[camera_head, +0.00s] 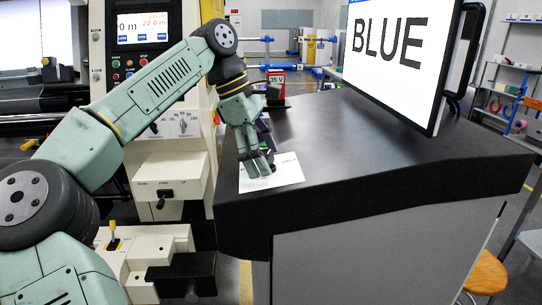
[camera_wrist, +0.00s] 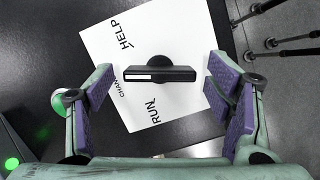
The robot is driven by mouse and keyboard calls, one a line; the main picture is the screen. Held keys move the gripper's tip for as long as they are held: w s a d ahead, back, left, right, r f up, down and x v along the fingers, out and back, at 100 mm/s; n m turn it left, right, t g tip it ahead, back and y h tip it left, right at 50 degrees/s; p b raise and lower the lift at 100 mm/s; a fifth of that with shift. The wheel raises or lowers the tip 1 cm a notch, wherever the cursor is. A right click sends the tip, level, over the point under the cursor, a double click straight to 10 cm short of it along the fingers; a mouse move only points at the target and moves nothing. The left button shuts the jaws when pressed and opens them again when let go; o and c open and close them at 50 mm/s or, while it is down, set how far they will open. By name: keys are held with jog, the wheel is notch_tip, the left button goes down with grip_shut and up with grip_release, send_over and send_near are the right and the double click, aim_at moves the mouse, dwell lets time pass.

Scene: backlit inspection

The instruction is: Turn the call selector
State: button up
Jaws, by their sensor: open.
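The call selector (camera_wrist: 158,74) is a black bar-shaped knob with a white mark near its left end, seen from above in the wrist view. It stands on a white label sheet (camera_wrist: 105,48) printed with HELP, RUN and a partly hidden word starting CHAN. The sheet also shows in the head view (camera_head: 287,172) on the dark desk. My gripper (camera_wrist: 160,92) is open, with its purple-padded fingers on either side of the knob and a gap at each side. In the head view my gripper (camera_head: 258,168) is over the sheet and hides the knob.
A large screen (camera_head: 400,55) reading BLUE stands on the right of the desk (camera_head: 390,160). A cream machine panel (camera_head: 165,170) with switches and levers is to the left. The middle of the desk is clear.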

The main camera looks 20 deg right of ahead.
jog(key=c, duration=1.2)
jog(key=shift+o, duration=0.2)
jog(key=shift+n, duration=0.4)
jog(key=n, duration=0.2)
jog(key=shift+a+n+t, duration=0.1)
jog(key=shift+n+t, duration=0.3)
jog(key=n+t, duration=0.1)
jog(key=n, duration=0.3)
jog(key=shift+s+n+h, duration=0.15)
jog(key=shift+n+h, duration=0.15)
jog(key=n+t, duration=0.1)
jog(key=n, duration=0.2)
jog(key=shift+s+n+b, duration=0.1)
jog(key=shift+n+b, duration=0.2)
jog(key=n, duration=0.4)
jog(key=shift+t+y, duration=0.4)
jog(key=shift+n, duration=0.4)
